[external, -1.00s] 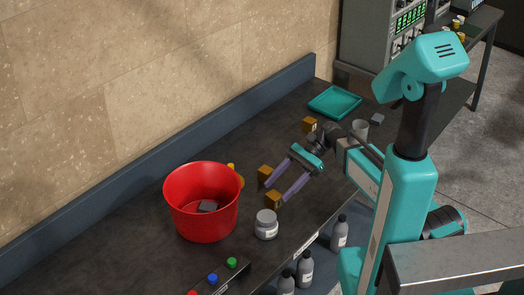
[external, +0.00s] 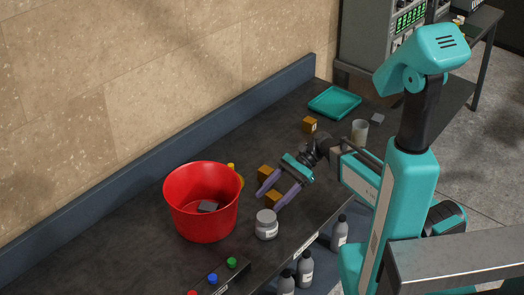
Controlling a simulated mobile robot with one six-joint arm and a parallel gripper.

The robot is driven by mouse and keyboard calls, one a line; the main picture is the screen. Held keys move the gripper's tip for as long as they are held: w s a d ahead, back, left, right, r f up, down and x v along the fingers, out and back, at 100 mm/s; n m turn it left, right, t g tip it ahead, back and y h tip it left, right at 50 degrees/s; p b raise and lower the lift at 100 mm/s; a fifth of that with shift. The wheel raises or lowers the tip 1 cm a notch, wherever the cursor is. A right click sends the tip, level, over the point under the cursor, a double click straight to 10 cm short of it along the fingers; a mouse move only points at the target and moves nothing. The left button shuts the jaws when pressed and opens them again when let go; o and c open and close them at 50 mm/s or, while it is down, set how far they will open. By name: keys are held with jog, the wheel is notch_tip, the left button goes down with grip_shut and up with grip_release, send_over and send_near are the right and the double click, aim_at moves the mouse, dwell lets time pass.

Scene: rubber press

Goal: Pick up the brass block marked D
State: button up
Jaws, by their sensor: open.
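Three brass blocks sit on the dark bench, and I cannot read which one is marked D. One brass block (external: 266,173) is just behind my gripper's left finger. Another brass block (external: 273,197) is between the two fingers or just beneath them, partly hidden; I cannot tell whether they touch it. A third brass block (external: 309,125) stands farther back with a small pale mark on its side. My gripper (external: 267,201) is open, its two purple fingers pointing down and left.
A red bucket (external: 182,214) with a grey block (external: 207,206) inside stands left of my gripper. A white-grey jar (external: 266,226) is close in front of the fingers. A teal tray (external: 335,112), a pale cup (external: 360,131) and a grey block (external: 377,118) are farther back. Bottles (external: 305,270) stand below the bench edge.

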aim_at(269, 200)
jog(key=shift+p+x, duration=0.45)
jog(key=shift+x, duration=1.05)
jog(key=shift+f, duration=0.1)
grip_shut()
notch_tip(269, 200, up, 10)
jog(key=b, duration=0.2)
dwell(0.3)
dwell(0.6)
